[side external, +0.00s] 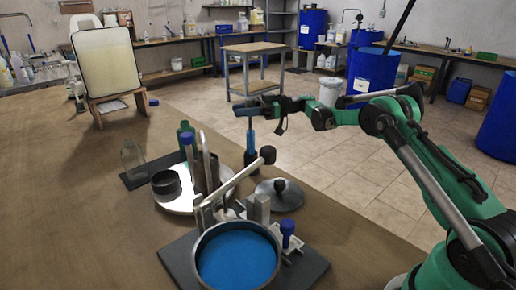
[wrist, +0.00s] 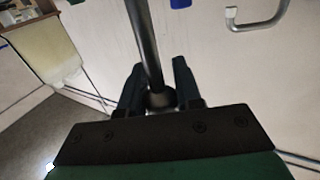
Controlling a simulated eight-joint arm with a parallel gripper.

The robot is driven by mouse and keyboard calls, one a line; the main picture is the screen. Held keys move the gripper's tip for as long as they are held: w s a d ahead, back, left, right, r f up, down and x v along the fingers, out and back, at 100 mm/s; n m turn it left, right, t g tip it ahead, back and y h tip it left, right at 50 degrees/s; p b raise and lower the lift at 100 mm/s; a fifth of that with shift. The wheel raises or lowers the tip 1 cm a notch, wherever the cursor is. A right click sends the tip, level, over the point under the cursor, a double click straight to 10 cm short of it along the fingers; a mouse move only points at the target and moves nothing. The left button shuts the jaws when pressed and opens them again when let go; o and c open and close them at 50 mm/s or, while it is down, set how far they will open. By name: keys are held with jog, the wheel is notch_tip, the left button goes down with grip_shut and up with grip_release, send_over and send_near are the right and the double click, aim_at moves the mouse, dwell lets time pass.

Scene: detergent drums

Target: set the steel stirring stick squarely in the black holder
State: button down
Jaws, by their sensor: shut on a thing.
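In the wrist view, a grey steel stick (wrist: 147,45) stands between the two black fingers of my gripper (wrist: 158,90). A rounded collar on the stick sits at the fingers, and its far end runs out of the top of the picture. In the side view, my gripper (side external: 262,107) is high above the far right edge of the bench. A blue upright length (side external: 250,138) with a dark lower part hangs below it, apparently the held stick. A dark cylindrical holder (side external: 207,176) with upright sticks in it stands on a white round plate (side external: 180,206), left of and below the gripper.
A pot of blue liquid (side external: 237,262) stands at the front on a dark board (side external: 312,265). A slanting bar with a black knob (side external: 268,154) rises behind it. A grey lid (side external: 279,197), a black cup (side external: 166,183) and a green bottle (side external: 186,135) stand nearby.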

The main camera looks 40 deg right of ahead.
jog(key=shift+f, duration=0.1)
jog(key=shift+f, duration=2.25)
jog(key=c, duration=0.5)
grip_release()
jog(key=shift+d, duration=0.1)
jog(key=shift+v, duration=2.75)
jog(key=shift+f, duration=0.1)
